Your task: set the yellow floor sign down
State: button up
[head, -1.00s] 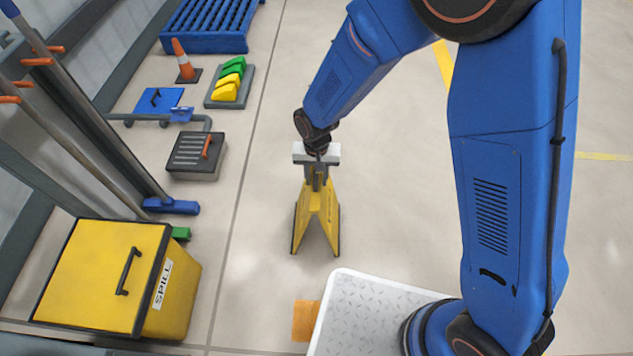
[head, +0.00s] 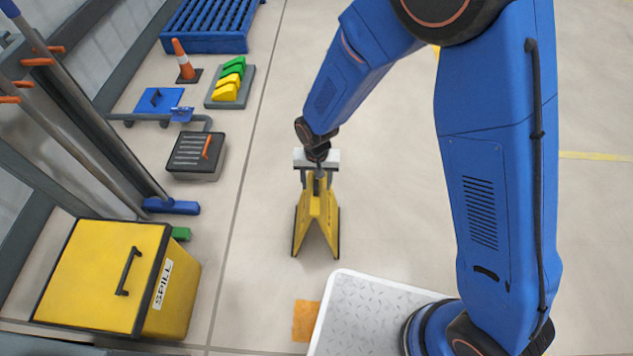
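The yellow floor sign (head: 316,213) stands upright on the pale floor, its two panels spread in an A shape with dark edges. My gripper (head: 317,181) is right above and around the sign's top. Its two fingers stand apart, one on each side of the top, with a gap to it, so it looks open. The white gripper body hides part of the view behind the sign's top.
A yellow spill bin (head: 105,275) stands at the lower left. A black case (head: 196,153), a tray of green and yellow wedges (head: 230,86), an orange cone (head: 184,60) and a blue pallet (head: 211,28) line the left side. An orange floor patch (head: 305,320) lies nearer. Floor around the sign is clear.

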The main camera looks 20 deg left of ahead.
notch_tip(320, 180, up, 12)
jog(key=shift+r, duration=0.1)
dwell(0.5)
jog(key=shift+w+d+r, duration=0.1)
jog(key=w+d+r+m+t+y, duration=0.1)
jog(key=d+r, duration=0.8)
jog(key=d, duration=0.4)
jog(key=w+d+r+t, duration=0.1)
jog(key=w+d+r, duration=0.1)
jog(key=d+r, duration=0.85)
jog(key=s+d+r+t, duration=0.1)
jog(key=s+d+r, duration=0.1)
jog(key=s+d, duration=0.6)
jog(key=s+d+r+m+t+h, duration=0.1)
jog(key=s+d+r, duration=0.1)
jog(key=s+d, duration=0.6)
jog(key=d, duration=0.5)
jog(key=shift+r+m+t, duration=0.3)
jog(key=shift+r+t, duration=0.1)
jog(key=shift+d, duration=0.1)
